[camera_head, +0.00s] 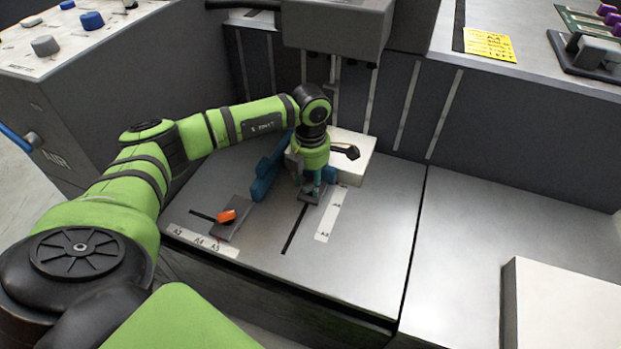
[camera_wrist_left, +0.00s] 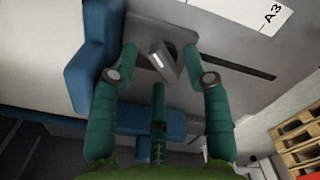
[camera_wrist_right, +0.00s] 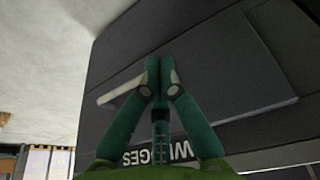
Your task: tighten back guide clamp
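The back guide clamp (camera_head: 312,194) is a dark grey plate at a slot in the metal table, with my left gripper (camera_head: 311,183) right over it. In the left wrist view, its small grey handle (camera_wrist_left: 165,66) stands between the two spread fingers of my left gripper (camera_wrist_left: 161,62), with visible gaps on both sides. The blue guide (camera_head: 267,172) lies just left of the gripper. A second clamp plate with an orange handle (camera_head: 226,216) sits nearer the table's front. My right gripper (camera_wrist_right: 160,82) has its fingertips together and empty, before a dark panel; it is outside the head view.
A white block (camera_head: 352,151) stands close behind the left gripper, with a black handle-like part above it. A grey machine head (camera_head: 335,25) overhangs the back. The metal table (camera_head: 360,250) is bare to the right. A pale box (camera_head: 565,300) stands at the lower right.

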